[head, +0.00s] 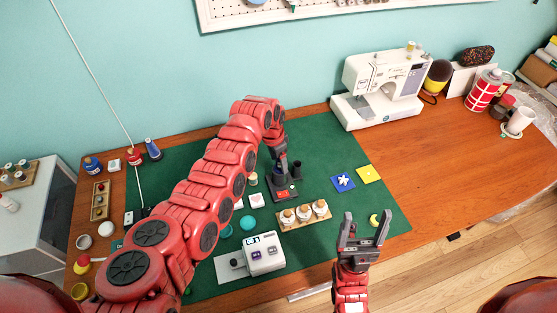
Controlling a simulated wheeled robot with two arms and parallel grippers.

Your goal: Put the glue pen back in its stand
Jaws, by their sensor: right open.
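A dark stand (284,194) with a red patch on its front sits on the green mat near the middle of the head view. A dark upright cylinder (297,169) stands at its back right. My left gripper (282,168) points down right over the stand, its arm reaching in from the left. The fingers are small and dark against the stand, so I cannot make out their opening. I cannot pick out the glue pen clearly; it may be hidden at the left gripper. My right gripper (365,228) is open and empty near the mat's front right edge, apart from the stand.
A wooden block with several white-and-brown pieces (304,214) and a white device (264,253) lie in front of the stand. A sewing machine (379,88) stands behind.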

